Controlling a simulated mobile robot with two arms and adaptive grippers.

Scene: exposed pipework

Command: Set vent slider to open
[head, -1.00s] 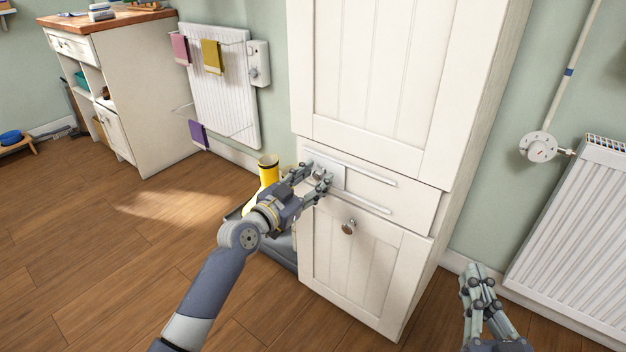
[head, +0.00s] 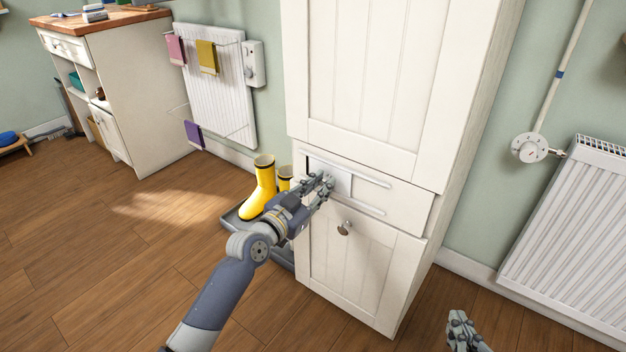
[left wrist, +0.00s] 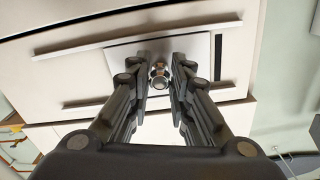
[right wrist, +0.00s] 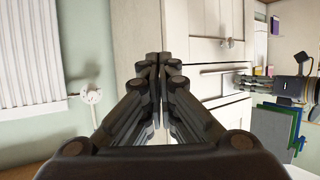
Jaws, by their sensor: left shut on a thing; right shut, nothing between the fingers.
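The vent slider is a white plate (head: 343,181) between two rails on the cabinet's middle panel. A dark slot shows at the plate's left end in the head view. In the left wrist view the plate (left wrist: 192,47) has a small metallic knob (left wrist: 159,75), and the dark slot lies to its right. My left gripper (head: 324,184) is shut on the knob; its fingers (left wrist: 159,72) stand on either side of it. My right gripper (head: 459,327) is shut and empty, low in front of the cabinet's right side. It also shows in the right wrist view (right wrist: 158,65).
The tall white cabinet (head: 390,85) has a lower door with a round knob (head: 344,228). Yellow boots (head: 262,185) stand on a grey tray left of it. A radiator (head: 565,225) with a valve (head: 529,148) is at the right. The wooden floor (head: 120,270) at left is clear.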

